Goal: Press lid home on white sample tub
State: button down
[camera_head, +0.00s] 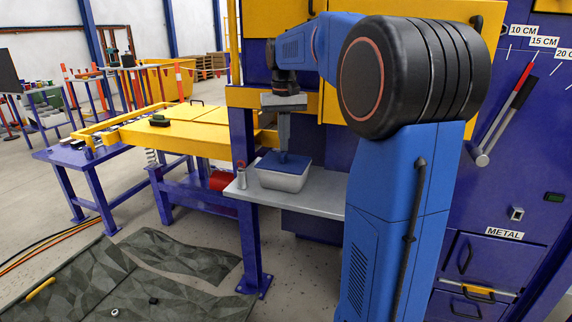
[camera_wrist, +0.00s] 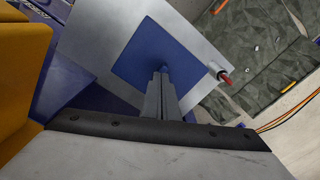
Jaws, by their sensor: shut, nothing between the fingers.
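The white sample tub (camera_head: 284,181) stands upright on a grey shelf. Its blue lid (camera_head: 268,163) lies across the tub's top; I cannot tell whether it is flush all round. In the wrist view the lid (camera_wrist: 135,55) is a blue square that hides the tub's walls. My gripper (camera_head: 283,152) points down over the lid, shut and empty. In the wrist view its fingertips (camera_wrist: 161,75) are near the lid's middle, at a small blue knob (camera_wrist: 163,66). They look at or very close to the knob; contact is not clear.
The grey shelf (camera_head: 326,188) has free room right of the tub. A small silver cylinder with a red top (camera_head: 241,177) stands left of the tub, also in the wrist view (camera_wrist: 224,76). A purple post (camera_head: 252,240) supports the shelf. Yellow panels (camera_head: 385,78) stand behind my arm.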

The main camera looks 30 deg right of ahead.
aim_at(284, 154)
jog(key=shift+f, duration=0.6)
dwell(0.7)
notch_tip(284, 154, up, 7)
dwell(1.1)
dwell(0.5)
jog(key=s+a+f+n+t, duration=0.1)
jog(key=s+a+f, duration=0.4)
jog(key=s, duration=0.5)
jog(key=s+a+f+n+t, duration=0.2)
jog(key=s+a+f, duration=0.3)
jog(key=s+f, duration=0.4)
jog(key=s+a+f+n+t, duration=0.1)
jog(key=s+a+f, duration=0.4)
jog(key=s, duration=0.6)
notch_tip(284, 154, down, 2)
jog(key=shift+a+t, duration=0.4)
jog(key=shift+s, duration=0.1)
